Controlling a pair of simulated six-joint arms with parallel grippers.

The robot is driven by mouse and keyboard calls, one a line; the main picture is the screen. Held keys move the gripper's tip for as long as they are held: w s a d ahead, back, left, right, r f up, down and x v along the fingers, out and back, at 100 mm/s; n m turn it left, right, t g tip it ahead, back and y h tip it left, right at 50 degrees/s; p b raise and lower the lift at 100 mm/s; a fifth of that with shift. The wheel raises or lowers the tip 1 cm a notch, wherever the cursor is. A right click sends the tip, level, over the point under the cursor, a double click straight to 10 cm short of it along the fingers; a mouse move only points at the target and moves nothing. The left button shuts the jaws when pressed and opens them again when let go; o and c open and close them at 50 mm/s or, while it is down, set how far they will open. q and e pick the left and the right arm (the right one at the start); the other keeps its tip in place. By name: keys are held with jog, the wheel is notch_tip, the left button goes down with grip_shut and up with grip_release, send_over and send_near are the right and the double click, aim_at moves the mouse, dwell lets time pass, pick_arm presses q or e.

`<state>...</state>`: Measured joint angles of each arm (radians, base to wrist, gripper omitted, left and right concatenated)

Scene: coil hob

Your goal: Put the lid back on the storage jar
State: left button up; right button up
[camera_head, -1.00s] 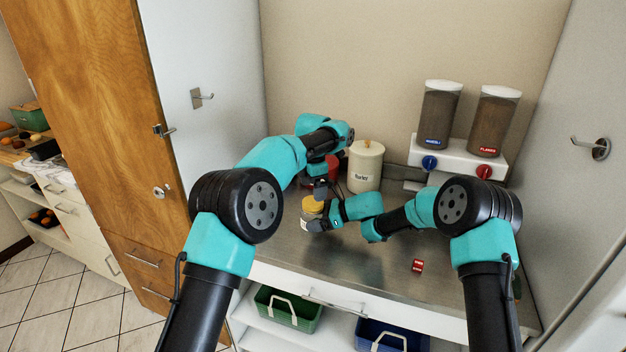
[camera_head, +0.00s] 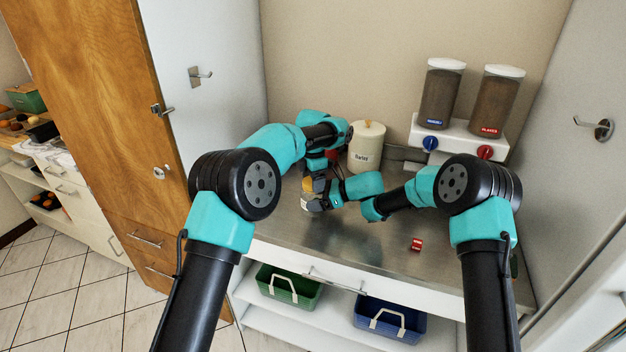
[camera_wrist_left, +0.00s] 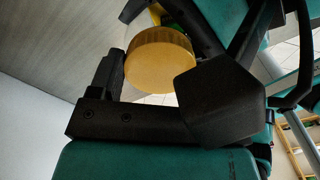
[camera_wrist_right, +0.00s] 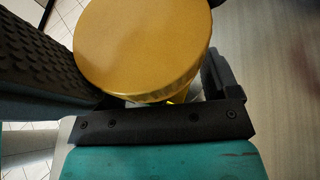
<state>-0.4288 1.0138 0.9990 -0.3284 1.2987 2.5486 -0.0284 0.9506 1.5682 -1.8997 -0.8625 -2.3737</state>
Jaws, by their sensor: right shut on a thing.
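The storage jar (camera_head: 305,203), with a pale label, stands near the counter's left front, mostly hidden by my grippers. Its round yellow lid (camera_wrist_right: 145,45) fills the middle of the right wrist view, at the jar's top. The lid also shows in the left wrist view (camera_wrist_left: 160,60). I cannot tell whether it is fully seated. My right gripper (camera_head: 322,204) comes from the right at jar height and is shut on the jar, below the lid. My left gripper (camera_head: 314,184) is above, its open fingers on either side of the lid.
A cream canister (camera_head: 367,147) stands behind the grippers, with a red object partly hidden beside it. Two cereal dispensers (camera_head: 466,100) are at the back right. A small red item (camera_head: 416,244) lies on the counter (camera_head: 365,250), whose right front is otherwise clear.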

pick_arm(q)
jog(key=c, duration=0.4)
jog(key=m, duration=0.6)
jog(key=shift+m, duration=0.3)
jog(key=o, duration=1)
jog(key=shift+r, duration=0.1)
jog(key=shift+r, duration=2.15)
jog(key=shift+c, duration=0.3)
jog(key=shift+r+n, duration=1)
jog(key=shift+r, duration=0.75)
